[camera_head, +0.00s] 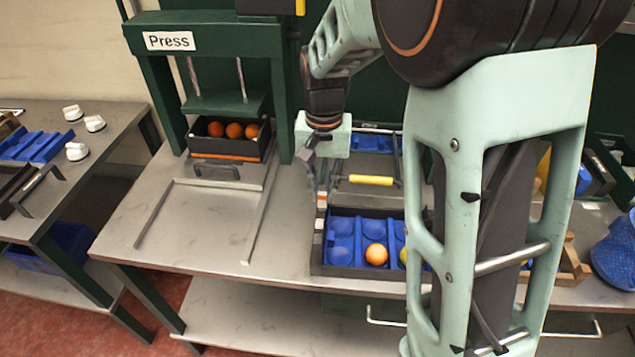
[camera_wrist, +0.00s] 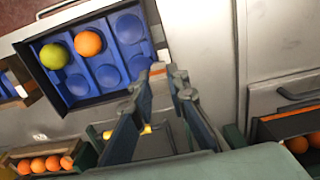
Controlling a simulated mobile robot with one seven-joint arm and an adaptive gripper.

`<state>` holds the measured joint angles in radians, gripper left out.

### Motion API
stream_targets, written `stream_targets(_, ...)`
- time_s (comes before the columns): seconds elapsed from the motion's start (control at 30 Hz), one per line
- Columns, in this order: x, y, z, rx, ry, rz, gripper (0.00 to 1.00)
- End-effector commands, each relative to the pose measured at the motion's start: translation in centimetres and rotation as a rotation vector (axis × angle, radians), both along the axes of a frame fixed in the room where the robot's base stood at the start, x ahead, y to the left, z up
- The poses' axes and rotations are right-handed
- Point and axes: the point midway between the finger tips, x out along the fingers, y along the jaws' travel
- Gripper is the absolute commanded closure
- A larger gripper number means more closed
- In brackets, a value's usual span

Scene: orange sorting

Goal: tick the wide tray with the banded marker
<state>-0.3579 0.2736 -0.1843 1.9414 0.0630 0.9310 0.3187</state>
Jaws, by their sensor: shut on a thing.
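The wide tray appears to be the dark tray (camera_head: 345,271) with a blue cupped insert, left of my arm on the bench; in the wrist view it (camera_wrist: 101,98) holds an orange (camera_wrist: 88,43) and a yellow-green fruit (camera_wrist: 54,56), with several cups empty. My gripper (camera_head: 320,186) points down over the tray's back left corner. In the wrist view my gripper (camera_wrist: 167,76) is shut on the banded marker (camera_wrist: 157,69), of which only a small orange and white end shows. The rest is hidden by the fingers. I cannot tell whether the tip touches the tray.
A green press (camera_head: 205,70) stands at the left with a dark box of oranges (camera_head: 230,150) under it. A yellow handle (camera_head: 371,180) lies behind the wide tray. My arm hides the tray's right part. Bare bench (camera_head: 195,222) lies left of the tray.

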Motion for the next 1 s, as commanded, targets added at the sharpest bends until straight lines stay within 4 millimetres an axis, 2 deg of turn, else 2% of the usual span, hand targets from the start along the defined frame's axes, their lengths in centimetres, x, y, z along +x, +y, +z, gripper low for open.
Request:
stream_targets(0.23,-0.1,0.7,-0.6,0.0,0.0,-0.019,1.0)
stream_targets(0.7,-0.1,0.7,-4.8,0.0,0.0,-0.016,1.0)
stream_targets(1.0,-0.1,0.6,-5.8,0.0,0.0,-0.016,1.0)
